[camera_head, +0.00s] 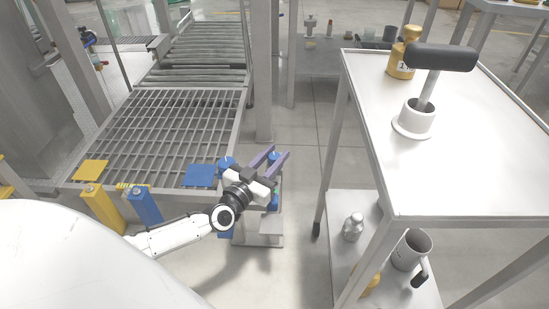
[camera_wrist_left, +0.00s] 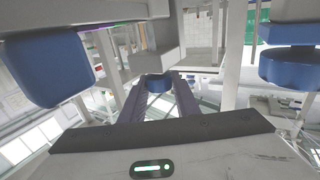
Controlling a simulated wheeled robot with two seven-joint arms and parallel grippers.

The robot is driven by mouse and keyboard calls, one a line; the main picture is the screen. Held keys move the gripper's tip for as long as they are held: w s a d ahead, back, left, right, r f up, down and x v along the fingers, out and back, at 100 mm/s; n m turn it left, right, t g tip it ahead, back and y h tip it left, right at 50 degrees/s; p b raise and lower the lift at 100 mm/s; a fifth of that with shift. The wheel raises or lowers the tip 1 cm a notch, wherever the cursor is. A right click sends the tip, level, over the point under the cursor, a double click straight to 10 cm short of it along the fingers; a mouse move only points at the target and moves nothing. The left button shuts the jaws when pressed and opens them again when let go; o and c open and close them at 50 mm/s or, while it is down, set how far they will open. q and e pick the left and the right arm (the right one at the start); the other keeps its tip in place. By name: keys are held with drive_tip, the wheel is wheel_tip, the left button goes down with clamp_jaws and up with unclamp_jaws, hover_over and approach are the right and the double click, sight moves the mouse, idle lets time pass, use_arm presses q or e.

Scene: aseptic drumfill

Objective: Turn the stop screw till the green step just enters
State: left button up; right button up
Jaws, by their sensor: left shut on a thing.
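My left gripper (camera_head: 271,158) has two purple fingers and reaches over a small stand beside the roller conveyor. It is shut on a blue round knob (camera_head: 274,155), which seems to be the head of the stop screw. The knob also shows between the fingertips in the left wrist view (camera_wrist_left: 155,84). A green patch (camera_wrist_left: 263,14) is also at the top right of the left wrist view. Whether the step enters anything cannot be told. My right gripper is not in view.
Another blue knob (camera_head: 227,161) stands left of the gripper. A grating with blue and yellow plates (camera_head: 201,176) lies to the left. A white table (camera_head: 460,160) on the right bears a white cup-shaped fitting (camera_head: 414,118) and a gold bottle (camera_head: 402,55). Floor between is clear.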

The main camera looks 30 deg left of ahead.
use_arm(q)
drive_tip(key=shift+m+h, duration=0.7)
drive_tip(key=shift+h, duration=0.2)
drive_tip(key=shift+m+h, duration=0.4)
drive_tip(key=shift+h, duration=0.3)
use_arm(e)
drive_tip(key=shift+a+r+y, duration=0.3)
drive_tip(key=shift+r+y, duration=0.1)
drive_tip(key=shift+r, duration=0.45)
use_arm(q)
drive_tip(key=o, duration=1)
drive_tip(key=shift+o, duration=0.2)
drive_tip(key=shift+s, duration=0.1)
drive_tip(key=shift+s, duration=0.3)
drive_tip(key=s+a+p, duration=0.1)
drive_tip(key=s+p, duration=0.2)
drive_tip(key=s, duration=0.6)
drive_tip(key=shift+s+a+p, duration=0.25)
drive_tip(key=shift+p, duration=0.15)
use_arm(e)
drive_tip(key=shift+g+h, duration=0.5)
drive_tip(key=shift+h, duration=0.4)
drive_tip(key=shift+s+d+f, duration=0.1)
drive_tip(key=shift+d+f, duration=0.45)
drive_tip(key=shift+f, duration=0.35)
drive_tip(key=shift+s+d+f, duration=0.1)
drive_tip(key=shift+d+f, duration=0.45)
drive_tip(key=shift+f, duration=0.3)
